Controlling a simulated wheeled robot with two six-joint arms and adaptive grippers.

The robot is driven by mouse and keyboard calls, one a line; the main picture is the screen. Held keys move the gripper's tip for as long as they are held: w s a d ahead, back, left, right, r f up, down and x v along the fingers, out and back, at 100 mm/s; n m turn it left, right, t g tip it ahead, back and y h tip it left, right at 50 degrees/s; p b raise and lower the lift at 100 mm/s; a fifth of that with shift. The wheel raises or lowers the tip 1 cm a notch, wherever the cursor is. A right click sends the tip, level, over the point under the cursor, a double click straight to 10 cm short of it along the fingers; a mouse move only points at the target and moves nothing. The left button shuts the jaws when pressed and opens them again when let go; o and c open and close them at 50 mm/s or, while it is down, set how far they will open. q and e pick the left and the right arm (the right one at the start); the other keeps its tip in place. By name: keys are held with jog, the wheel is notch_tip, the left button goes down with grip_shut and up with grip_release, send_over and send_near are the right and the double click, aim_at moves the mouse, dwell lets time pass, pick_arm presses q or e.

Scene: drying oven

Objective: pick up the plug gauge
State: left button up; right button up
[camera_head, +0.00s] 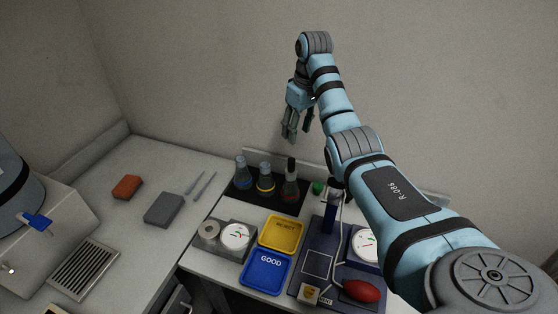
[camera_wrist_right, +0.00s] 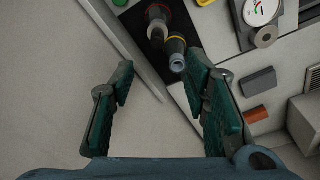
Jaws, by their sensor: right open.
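I cannot surely tell which thing is the plug gauge. Two thin grey tools (camera_head: 200,184) lie side by side on the light bench, left of the flasks; their details are too small to make out. My right gripper (camera_head: 292,133) is open and empty, pointing down, high near the back wall above the flasks. My left gripper does not show.
In front are a yellow tray (camera_head: 281,219), a blue GOOD tray (camera_head: 266,270) and a dial device (camera_head: 236,236). An orange block (camera_head: 127,187) and grey block (camera_head: 164,209) lie left.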

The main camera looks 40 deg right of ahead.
aim_at(292, 160)
jog(key=f, duration=0.2)
jog(key=f+b, duration=0.1)
jog(key=f, duration=0.2)
jog(key=w+f, duration=0.1)
jog(key=f, duration=0.2)
jog(key=shift+f+b, duration=0.25)
jog(key=shift+b, duration=0.1)
jog(key=f, duration=0.2)
jog(key=w+f, duration=0.1)
jog(key=f, duration=0.1)
jog(key=f+b, duration=0.1)
jog(key=shift+w+d+f, duration=0.1)
jog(key=shift+w+f, duration=0.25)
jog(key=shift+f, duration=0.05)
jog(key=shift+r, duration=0.1)
jog(key=shift+s, duration=0.1)
grip_shut()
